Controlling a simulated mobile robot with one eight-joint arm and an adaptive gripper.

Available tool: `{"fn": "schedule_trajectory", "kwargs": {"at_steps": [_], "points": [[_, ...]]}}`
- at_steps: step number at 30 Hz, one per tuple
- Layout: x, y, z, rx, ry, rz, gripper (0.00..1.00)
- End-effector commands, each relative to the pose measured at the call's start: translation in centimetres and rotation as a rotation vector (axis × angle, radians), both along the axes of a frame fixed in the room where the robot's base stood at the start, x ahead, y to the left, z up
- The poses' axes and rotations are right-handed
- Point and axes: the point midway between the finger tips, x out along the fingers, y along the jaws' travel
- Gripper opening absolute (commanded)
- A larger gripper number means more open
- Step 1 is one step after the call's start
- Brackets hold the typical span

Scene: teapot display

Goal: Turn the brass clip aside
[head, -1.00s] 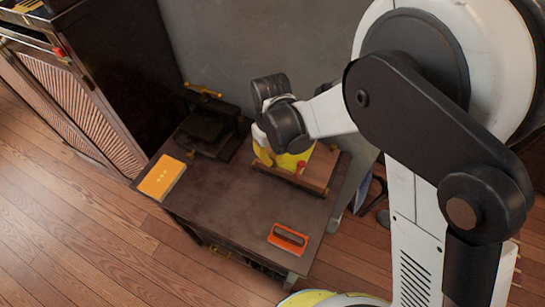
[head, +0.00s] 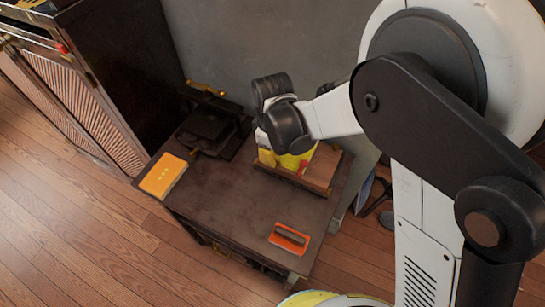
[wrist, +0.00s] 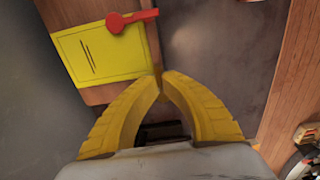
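A red, lever-shaped clip (wrist: 130,19) with a round end lies across the edge of a yellow panel (wrist: 100,58) in the wrist view. It looks red rather than brass. The panel sits on a wooden block (wrist: 150,45), which also shows on the dark table in the head view (head: 322,170). My gripper (wrist: 161,76) has its yellow fingertips together with nothing visible between them. The tips are near the block's edge and apart from the clip. In the head view my wrist hides much of the yellow panel and my fingers.
The dark table (head: 225,205) carries an orange-yellow box (head: 162,176) at left, a black device (head: 212,132) at the back and an orange handled block (head: 289,239) at the front. The table's middle is clear. A dark cabinet (head: 120,70) stands at left.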

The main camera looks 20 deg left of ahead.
Motion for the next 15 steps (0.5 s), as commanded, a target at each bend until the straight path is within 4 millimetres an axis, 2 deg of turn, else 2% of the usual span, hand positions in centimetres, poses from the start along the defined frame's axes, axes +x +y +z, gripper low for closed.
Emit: {"fn": "schedule_trajectory", "kwargs": {"at_steps": [9, 12, 15], "points": [[-0.03, -0.02, -0.02, 0.0, 0.001, 0.001, 0.0], [-0.02, -0.02, -0.02, 0.0, 0.0, 0.001, 0.29], [-0.01, -0.01, -0.01, 0.0, 0.0, 0.0, 0.29]]}}
